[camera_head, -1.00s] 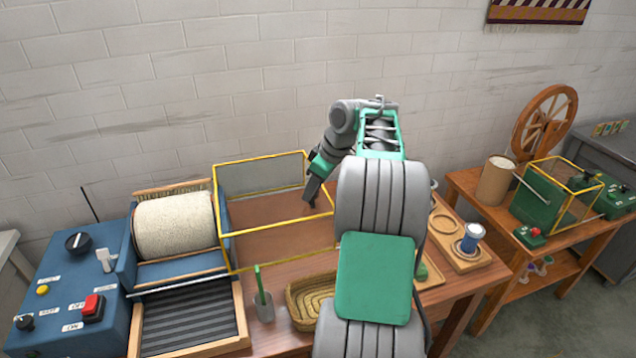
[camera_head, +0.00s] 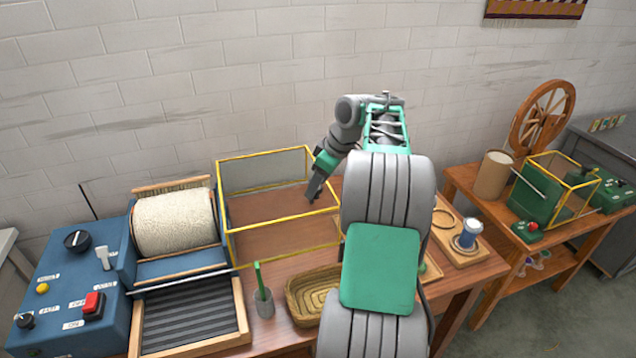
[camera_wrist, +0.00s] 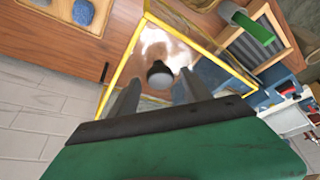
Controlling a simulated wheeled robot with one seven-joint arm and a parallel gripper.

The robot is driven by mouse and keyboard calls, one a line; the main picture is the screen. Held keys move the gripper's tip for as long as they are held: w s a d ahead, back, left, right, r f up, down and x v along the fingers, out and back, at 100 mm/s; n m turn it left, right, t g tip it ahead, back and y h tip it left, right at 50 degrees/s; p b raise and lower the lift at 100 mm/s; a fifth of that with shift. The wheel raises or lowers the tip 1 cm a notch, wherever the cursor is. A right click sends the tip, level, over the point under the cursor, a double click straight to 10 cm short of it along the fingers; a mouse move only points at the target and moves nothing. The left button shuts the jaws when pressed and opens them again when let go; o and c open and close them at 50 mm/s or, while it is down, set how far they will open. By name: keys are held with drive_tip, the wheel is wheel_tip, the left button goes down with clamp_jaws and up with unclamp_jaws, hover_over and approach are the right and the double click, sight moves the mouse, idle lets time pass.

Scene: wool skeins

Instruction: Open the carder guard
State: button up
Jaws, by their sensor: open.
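The carder guard (camera_head: 282,217) is a clear box with a yellow frame. It stands to the right of the carder's wool-covered drum (camera_head: 174,222), which is uncovered. My gripper (camera_head: 311,197) is at the guard's far right end. In the wrist view my gripper (camera_wrist: 161,77) is open, with a dark round knob (camera_wrist: 160,76) between its separated fingers. I cannot tell whether the fingers touch the knob. The guard's yellow frame (camera_wrist: 122,60) shows around it there.
The blue carder body (camera_head: 70,265) with buttons and knobs is at the left. A green-handled tool in a cup (camera_head: 263,303) and a woven basket (camera_head: 303,305) stand in front of the guard. A wooden tray (camera_head: 478,258) lies right. The wall is behind.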

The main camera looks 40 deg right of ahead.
drive_tip(key=p+v, duration=0.2)
drive_tip(key=v, duration=0.5)
drive_tip(key=shift+s+r, duration=0.15)
drive_tip(key=shift+r, duration=0.2)
drive_tip(key=shift+d, duration=0.1)
drive_tip(key=a+r+m, duration=0.3)
drive_tip(key=a, duration=2.1)
drive_tip(key=s+a+f+m+h, duration=0.1)
drive_tip(key=s+a+f, duration=0.3)
drive_tip(key=s, duration=0.3)
drive_tip(key=s+a+f+m, duration=0.1)
drive_tip(key=s+a+f, duration=0.2)
drive_tip(key=s, duration=0.4)
drive_tip(key=shift+s+a+f+h, duration=0.2)
drive_tip(key=shift+a+f+h, duration=0.2)
drive_tip(key=shift+a, duration=0.45)
